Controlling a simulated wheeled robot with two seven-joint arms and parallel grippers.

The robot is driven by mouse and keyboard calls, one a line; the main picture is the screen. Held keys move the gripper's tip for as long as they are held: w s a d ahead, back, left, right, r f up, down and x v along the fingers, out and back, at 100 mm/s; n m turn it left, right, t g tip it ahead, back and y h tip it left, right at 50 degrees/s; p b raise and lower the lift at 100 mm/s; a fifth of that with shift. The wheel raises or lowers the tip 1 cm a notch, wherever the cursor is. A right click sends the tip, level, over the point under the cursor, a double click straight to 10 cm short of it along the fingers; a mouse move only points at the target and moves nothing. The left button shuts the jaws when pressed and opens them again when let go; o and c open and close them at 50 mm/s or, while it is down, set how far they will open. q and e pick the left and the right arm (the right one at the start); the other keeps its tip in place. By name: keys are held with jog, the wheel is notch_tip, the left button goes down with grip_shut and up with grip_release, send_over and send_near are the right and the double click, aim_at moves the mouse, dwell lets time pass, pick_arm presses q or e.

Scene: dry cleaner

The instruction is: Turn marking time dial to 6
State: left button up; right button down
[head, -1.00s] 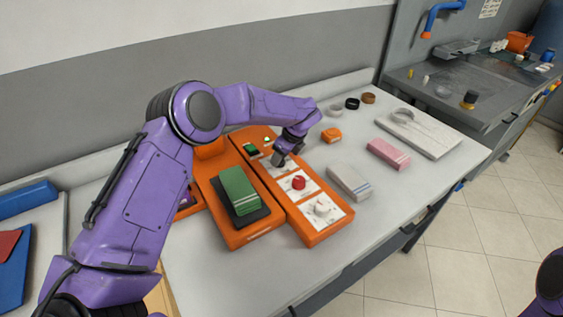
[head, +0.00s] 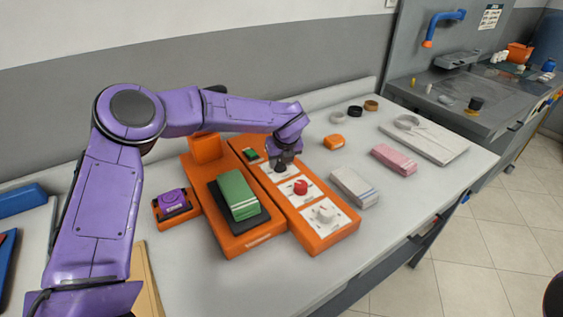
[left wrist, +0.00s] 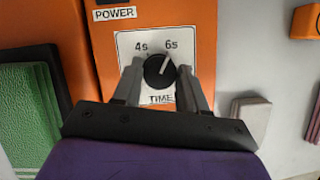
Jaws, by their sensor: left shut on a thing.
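The marking time dial is a black round knob (left wrist: 159,72) on a white plate marked 4s, 6s and TIME, on the orange machine (head: 318,242). Its white pointer line leans up and to the right, toward the 6s mark in the left wrist view. My left gripper (head: 281,162) is over the dial with its fingers down; its fingers (left wrist: 160,80) are shut on the knob from both sides. In the head view the gripper partly hides the knob. My right gripper is not in view.
A red knob (head: 300,187) and a white knob (head: 325,214) sit on the same machine. A green folded cloth (head: 237,193) lies on the dark pad at left. A grey-white bundle (head: 354,187) and a pink bundle (head: 394,159) lie to the right on the table.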

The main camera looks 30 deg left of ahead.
pick_arm(q)
jog(key=shift+s+f, duration=0.25)
jog(key=shift+f, duration=0.15)
jog(key=o, duration=1)
jog(key=shift+w+a+r, duration=0.1)
jog(key=b+v, duration=0.2)
jog(key=v, duration=0.8)
jog(key=shift+r, duration=0.25)
